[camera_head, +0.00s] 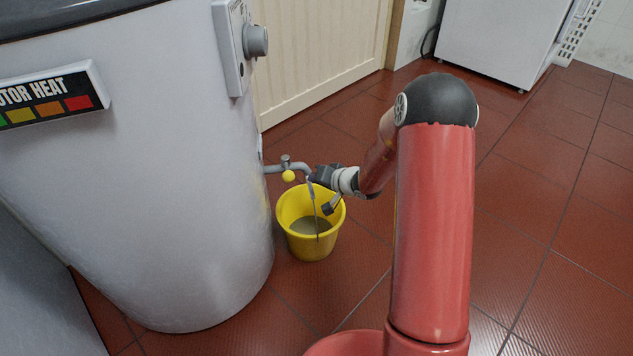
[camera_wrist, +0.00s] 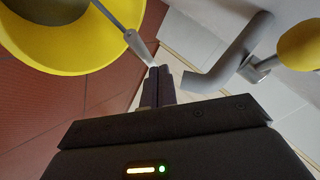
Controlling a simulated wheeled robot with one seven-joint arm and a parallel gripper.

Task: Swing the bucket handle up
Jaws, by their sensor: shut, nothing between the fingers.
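A yellow bucket (camera_head: 290,232) stands on the floor below a tap, with murky grey contents. Its thin wire handle (camera_head: 317,222) shows as a steep line over the bucket's opening, with a grey grip at its upper end. In the wrist view the bucket (camera_wrist: 125,48) is at upper left. The handle's grip (camera_wrist: 138,45) ends right beside my closed, empty fingertips (camera_wrist: 158,70); I cannot tell whether they touch. The handle's far side is hidden.
A grey tap (camera_head: 287,163) with a yellow knob (camera_head: 289,176) juts from the large white washer (camera_head: 150,190), close to my gripper; its pipe (camera_wrist: 230,60) also shows in the wrist view. The red tiled floor (camera_head: 540,240) at right is clear. A cream door (camera_head: 320,55) is behind.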

